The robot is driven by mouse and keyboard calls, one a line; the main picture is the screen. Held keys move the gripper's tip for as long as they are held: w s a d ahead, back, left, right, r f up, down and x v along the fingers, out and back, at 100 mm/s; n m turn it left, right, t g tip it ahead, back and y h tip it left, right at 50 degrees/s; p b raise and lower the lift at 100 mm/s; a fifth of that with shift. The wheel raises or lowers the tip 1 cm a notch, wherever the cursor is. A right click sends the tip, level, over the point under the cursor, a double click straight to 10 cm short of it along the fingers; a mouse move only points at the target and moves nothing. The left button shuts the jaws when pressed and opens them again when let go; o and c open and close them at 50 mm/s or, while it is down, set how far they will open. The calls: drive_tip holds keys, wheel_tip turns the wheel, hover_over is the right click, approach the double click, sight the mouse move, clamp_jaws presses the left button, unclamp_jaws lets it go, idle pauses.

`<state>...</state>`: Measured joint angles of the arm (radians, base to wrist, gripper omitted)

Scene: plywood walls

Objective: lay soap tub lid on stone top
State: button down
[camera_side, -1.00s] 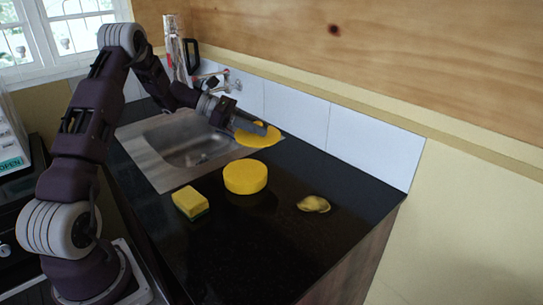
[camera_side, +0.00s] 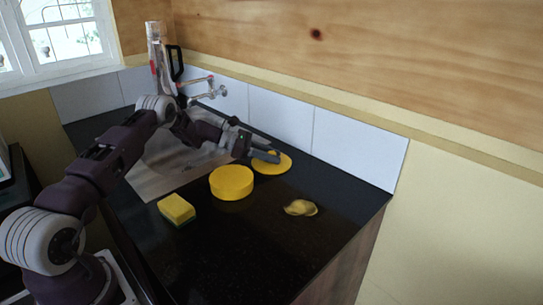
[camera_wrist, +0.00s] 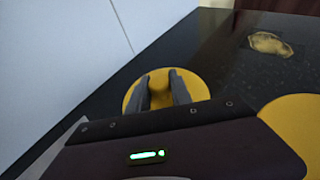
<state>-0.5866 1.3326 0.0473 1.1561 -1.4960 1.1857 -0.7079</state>
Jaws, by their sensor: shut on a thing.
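My gripper (camera_side: 272,156) is shut on the knob of a flat round yellow soap tub lid (camera_side: 284,165). The lid lies level, behind and right of the tub, low over the black stone top (camera_side: 250,245); I cannot tell whether it touches. In the wrist view the two fingers (camera_wrist: 160,77) stand either side of the knob, with the lid (camera_wrist: 195,87) showing around them. The round yellow soap tub (camera_side: 232,184) stands on the stone top. Its edge also shows at the right of the wrist view (camera_wrist: 295,112).
A yellow sponge with a green side (camera_side: 177,209) lies left of the tub. A crumpled yellowish thing (camera_side: 300,207) lies to its right. The metal sink (camera_side: 150,182) is partly behind my arm. White wall tiles (camera_side: 345,148) run along the back. The front stone is clear.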

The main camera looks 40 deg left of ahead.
drive_tip(key=c, duration=1.2)
unclamp_jaws()
drive_tip(key=shift+f, duration=0.1)
drive_tip(key=shift+o, duration=0.2)
